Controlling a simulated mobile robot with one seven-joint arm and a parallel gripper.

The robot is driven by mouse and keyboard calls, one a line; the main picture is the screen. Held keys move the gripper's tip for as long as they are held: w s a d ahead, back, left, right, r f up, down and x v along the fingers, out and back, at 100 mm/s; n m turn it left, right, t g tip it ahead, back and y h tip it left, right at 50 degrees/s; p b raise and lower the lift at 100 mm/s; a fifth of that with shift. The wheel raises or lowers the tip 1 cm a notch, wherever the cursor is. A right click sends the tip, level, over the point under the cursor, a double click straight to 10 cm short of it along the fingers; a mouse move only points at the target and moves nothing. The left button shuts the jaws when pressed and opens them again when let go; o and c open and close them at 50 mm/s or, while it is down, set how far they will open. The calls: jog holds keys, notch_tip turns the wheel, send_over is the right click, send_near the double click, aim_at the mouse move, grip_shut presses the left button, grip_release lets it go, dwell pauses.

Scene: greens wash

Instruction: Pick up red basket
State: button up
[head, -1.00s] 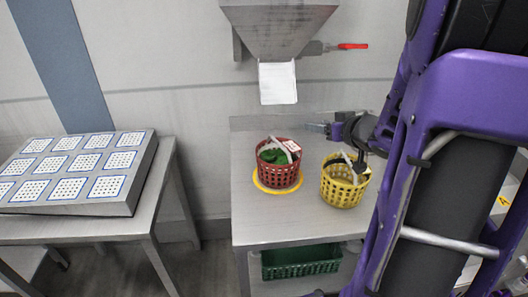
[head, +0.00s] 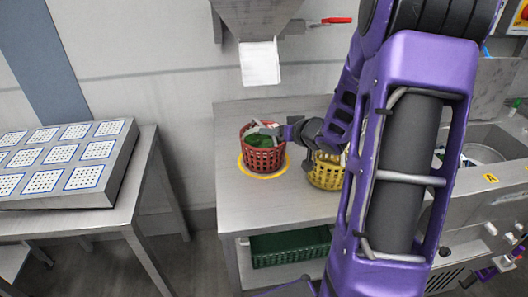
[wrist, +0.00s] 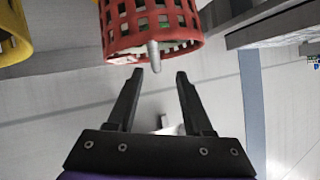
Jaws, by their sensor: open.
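The red basket (head: 263,156) stands on the steel table, inside a yellow ring mark (head: 262,176), with green leaves (head: 258,140) in it. A pale handle crosses its top. In the wrist view the red basket (wrist: 150,25) is at the top, beyond my fingertips, with part of the light handle (wrist: 154,55) showing near its rim. My gripper (wrist: 158,75) is open, with nothing between its fingers. In the head view my gripper (head: 276,131) is at the right side of the red basket's top, close to the handle; I cannot tell whether it touches.
A yellow basket (head: 325,175) stands just right of the red one, partly behind my arm. A steel hopper with a white chute (head: 260,64) hangs above. A green crate (head: 290,247) is on the lower shelf. A panel of dotted cards (head: 60,165) lies on the left table.

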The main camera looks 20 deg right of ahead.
aim_at(265, 127)
jog(key=shift+w+d+r+b+x, duration=0.15)
jog(key=shift+b+x, duration=0.2)
jog(key=shift+x, duration=1.1)
jog(key=shift+w+d+r+b+x, duration=0.15)
jog(key=shift+b+x, duration=0.2)
jog(key=shift+x, duration=1.15)
jog(key=shift+s+a, duration=0.1)
grip_shut()
jog(key=shift+r, duration=0.1)
